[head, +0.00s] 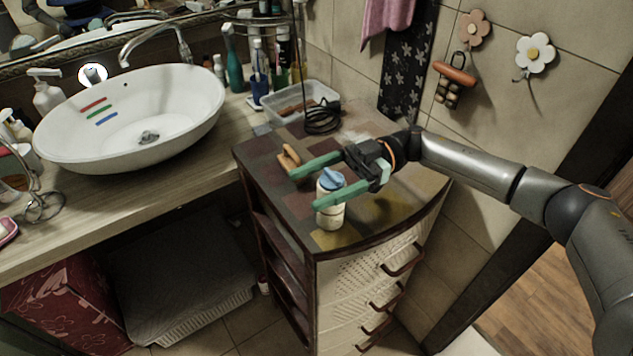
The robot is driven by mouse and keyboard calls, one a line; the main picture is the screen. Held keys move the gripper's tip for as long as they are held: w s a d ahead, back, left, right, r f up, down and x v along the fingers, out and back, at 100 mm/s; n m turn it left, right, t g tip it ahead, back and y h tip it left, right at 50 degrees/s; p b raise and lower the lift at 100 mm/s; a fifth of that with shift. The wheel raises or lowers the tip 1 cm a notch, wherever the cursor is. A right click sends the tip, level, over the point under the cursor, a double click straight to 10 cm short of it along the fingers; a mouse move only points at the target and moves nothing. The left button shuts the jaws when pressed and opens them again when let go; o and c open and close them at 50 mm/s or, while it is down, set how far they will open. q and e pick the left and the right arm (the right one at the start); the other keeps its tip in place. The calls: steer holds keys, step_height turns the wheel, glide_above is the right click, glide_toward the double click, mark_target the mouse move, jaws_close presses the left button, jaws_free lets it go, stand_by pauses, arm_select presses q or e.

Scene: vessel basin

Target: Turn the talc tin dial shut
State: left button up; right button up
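The talc tin (331,212) is a small cream container standing upright on the dark cabinet top, near its front edge. Its blue dial (331,179) is on top, with a raised grip bar. My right gripper (304,189) reaches in from the right. Its two green fingers are spread apart, one behind the tin and one crossing in front of its body. I cannot tell whether either finger touches the tin. The front finger hides part of the tin. My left gripper is not in view.
A white vessel basin (60,135) stands on the wooden counter (110,205) to the left. The wall is behind.

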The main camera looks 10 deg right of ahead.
steer(key=shift+w+d, duration=0.1)
steer(key=b+v, duration=0.4)
steer(key=v, duration=0.8)
steer(key=shift+d, duration=0.15)
stand_by(0.3)
